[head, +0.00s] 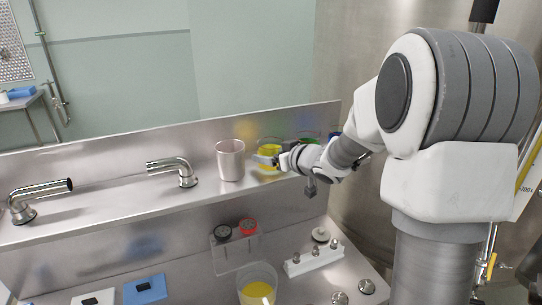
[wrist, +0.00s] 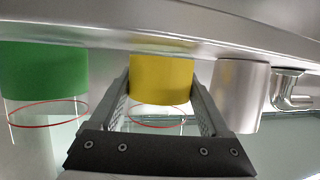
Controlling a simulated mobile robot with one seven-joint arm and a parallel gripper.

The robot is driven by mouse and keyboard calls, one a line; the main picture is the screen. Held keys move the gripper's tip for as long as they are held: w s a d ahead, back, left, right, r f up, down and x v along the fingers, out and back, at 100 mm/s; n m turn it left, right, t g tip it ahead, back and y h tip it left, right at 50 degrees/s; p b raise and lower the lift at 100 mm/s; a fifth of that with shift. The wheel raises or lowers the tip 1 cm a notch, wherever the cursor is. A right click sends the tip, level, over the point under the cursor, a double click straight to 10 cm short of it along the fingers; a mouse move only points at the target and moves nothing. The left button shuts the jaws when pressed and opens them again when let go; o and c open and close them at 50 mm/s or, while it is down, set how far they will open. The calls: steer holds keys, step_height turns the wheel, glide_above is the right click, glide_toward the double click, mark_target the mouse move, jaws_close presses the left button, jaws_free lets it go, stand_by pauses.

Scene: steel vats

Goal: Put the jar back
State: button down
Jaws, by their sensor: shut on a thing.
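A clear jar with yellow contents (head: 268,150) is at the back ledge, just right of a pale pinkish cup (head: 230,160). My gripper (head: 279,160) reaches it from the right and is shut on it. In the wrist view, which looks upside down, the yellow jar (wrist: 161,80) sits between the two fingers of my gripper (wrist: 160,95). Its yellow part is close to the ledge surface, and its clear part ends in a thin red rim. I cannot tell whether its base touches the ledge. The gripper partly hides the jar in the head view.
A green-filled jar (wrist: 44,75) stands on the ledge beyond the gripper, with a blue item (head: 335,135) farther right. Two steel taps (head: 172,170) stand left of the cup. Below are another yellow-filled beaker (head: 257,284), a clear stand (head: 234,243) and a white block with knobs (head: 312,258).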

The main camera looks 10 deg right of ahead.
steer(key=shift+f, duration=0.2)
jaws_free()
steer(key=shift+r, duration=0.1)
steer(key=shift+r, duration=0.2)
steer(key=p+v, duration=0.1)
steer(key=v, duration=1.1)
